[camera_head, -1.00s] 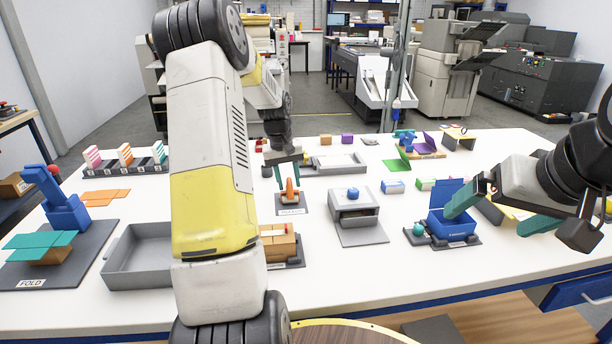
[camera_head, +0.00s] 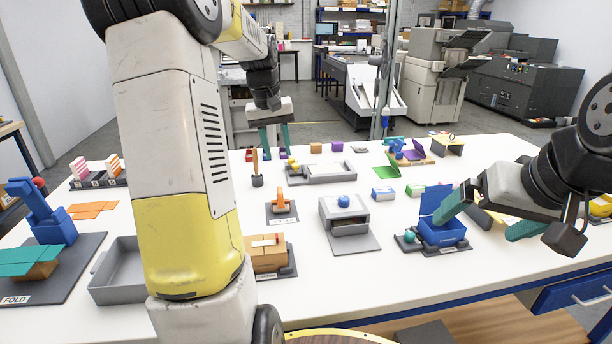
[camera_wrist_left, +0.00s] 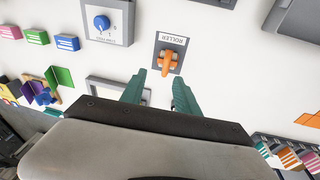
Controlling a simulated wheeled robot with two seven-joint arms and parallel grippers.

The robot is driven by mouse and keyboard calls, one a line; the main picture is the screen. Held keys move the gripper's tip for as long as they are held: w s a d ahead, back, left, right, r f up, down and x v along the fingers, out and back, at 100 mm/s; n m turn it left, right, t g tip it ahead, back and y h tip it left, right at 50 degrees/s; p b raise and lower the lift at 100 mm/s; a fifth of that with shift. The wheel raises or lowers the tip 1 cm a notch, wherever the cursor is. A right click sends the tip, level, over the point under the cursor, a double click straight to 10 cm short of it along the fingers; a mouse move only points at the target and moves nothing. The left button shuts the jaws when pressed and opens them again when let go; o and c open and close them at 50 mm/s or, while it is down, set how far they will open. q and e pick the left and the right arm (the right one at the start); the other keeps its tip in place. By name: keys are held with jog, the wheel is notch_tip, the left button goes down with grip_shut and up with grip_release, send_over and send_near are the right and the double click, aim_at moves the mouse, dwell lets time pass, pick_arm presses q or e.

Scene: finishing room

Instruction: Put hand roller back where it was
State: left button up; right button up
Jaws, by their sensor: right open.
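The hand roller (camera_head: 281,203) is orange and sits on its small grey mat (camera_head: 271,219) in the middle of the table. In the left wrist view the roller (camera_wrist_left: 169,62) lies on the mat marked ROLLER (camera_wrist_left: 161,44), beyond my fingertips. My left gripper (camera_head: 275,140) is raised behind and above the roller, clear of it. Its green fingers are apart with nothing between them, as the left wrist view (camera_wrist_left: 159,92) also shows. My right gripper (camera_head: 487,216) is open, its fingers apart, by the blue box (camera_head: 441,232) at the right.
A grey box with a blue knob (camera_head: 344,213) stands right of the roller, and a brown box (camera_head: 268,253) stands nearer. A grey tray (camera_head: 322,174) and a wooden-handled tool in a dark holder (camera_head: 257,180) are behind it. A larger grey tray (camera_head: 117,270) is at left.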

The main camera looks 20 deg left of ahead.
pick_arm(q)
jog(key=s+d+r+m+t, duration=0.2)
jog(key=s+d+r, duration=0.5)
jog(key=s, duration=0.4)
jog(key=s+d+f+m+t, duration=0.1)
jog(key=s+d, duration=0.2)
jog(key=s, duration=0.4)
jog(key=s+d+f+m+t+h, duration=0.1)
jog(key=s+d+f+m, duration=0.1)
jog(key=s+d, duration=0.2)
jog(key=s, duration=0.3)
jog(key=shift+s+d+f, duration=0.2)
jog(key=shift+s+d, duration=0.05)
jog(key=shift+s, duration=0.05)
